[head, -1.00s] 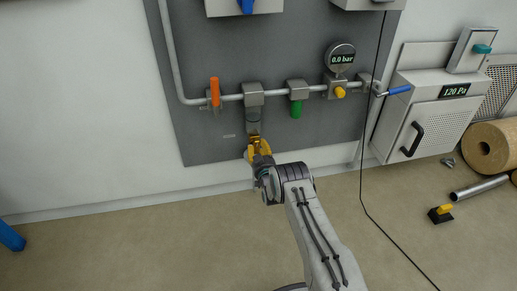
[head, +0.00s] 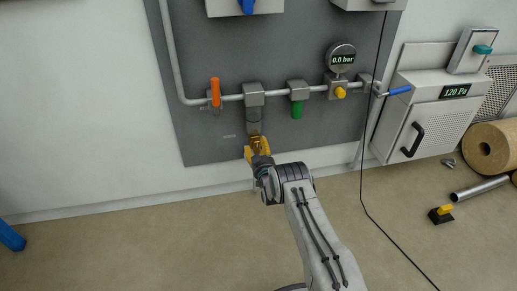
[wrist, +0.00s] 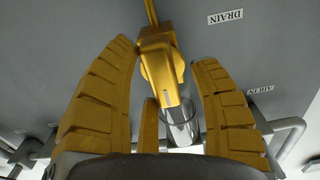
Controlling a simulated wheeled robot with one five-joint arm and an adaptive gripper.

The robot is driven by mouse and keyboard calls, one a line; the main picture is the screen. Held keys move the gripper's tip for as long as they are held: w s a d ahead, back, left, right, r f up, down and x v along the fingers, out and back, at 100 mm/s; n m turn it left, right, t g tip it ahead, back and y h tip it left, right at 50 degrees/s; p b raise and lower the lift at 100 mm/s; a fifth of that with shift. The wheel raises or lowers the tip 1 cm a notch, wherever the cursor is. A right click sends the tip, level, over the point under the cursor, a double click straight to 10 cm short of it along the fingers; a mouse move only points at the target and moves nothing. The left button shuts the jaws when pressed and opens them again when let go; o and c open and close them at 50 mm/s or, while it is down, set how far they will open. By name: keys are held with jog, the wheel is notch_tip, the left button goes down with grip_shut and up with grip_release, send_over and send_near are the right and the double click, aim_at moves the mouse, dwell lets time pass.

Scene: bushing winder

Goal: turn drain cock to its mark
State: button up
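The drain cock (wrist: 160,65) is a yellow body with a thin yellow stem pointing up in the wrist view. It sits at the end of a clear cylinder (wrist: 181,125), beside a DRAIN label (wrist: 226,17). A gap shows at the right finger. In the head view my gripper (head: 257,150) is just below the grey filter unit (head: 253,95) and largely hides the cock. The cock's mark cannot be made out.
On the panel (head: 210,140) are an orange handle (head: 215,92), a green handle (head: 297,109), a yellow knob (head: 340,92) and a gauge (head: 341,58) reading 0.0 bar. A black cable (head: 364,170) hangs to the right. The floor at left is mostly clear.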

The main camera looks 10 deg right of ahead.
jog(key=shift+o, duration=0.5)
jog(key=shift+d, duration=0.1)
jog(key=shift+s, duration=0.15)
jog(key=shift+s+f, duration=0.1)
jog(key=shift+s, duration=0.35)
jog(key=s, duration=1.1)
jog(key=shift+w, duration=0.1)
